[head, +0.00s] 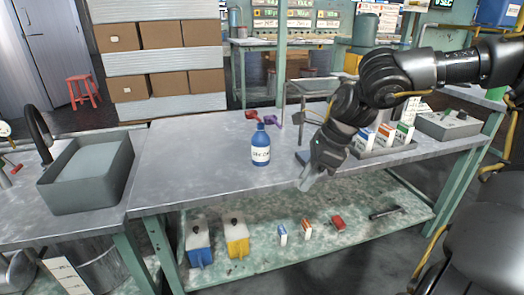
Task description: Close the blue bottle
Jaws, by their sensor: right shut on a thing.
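The blue bottle (261,148) stands upright on the grey metal table. It has a white label band with dark lettering and a narrow blue neck. I cannot make out whether a cap is on the neck. My right gripper (304,183) is to the right of the bottle, near the table's front edge, pointing down and apart from the bottle. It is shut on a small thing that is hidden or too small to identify. My left gripper is not in view.
A red scoop (252,114) and a purple one (271,119) lie behind the bottle. Small boxes (385,137) stand in a tray behind my right arm. A grey basin (88,197) is at the left. The tabletop left of the bottle is clear. A lower shelf (271,262) holds several containers.

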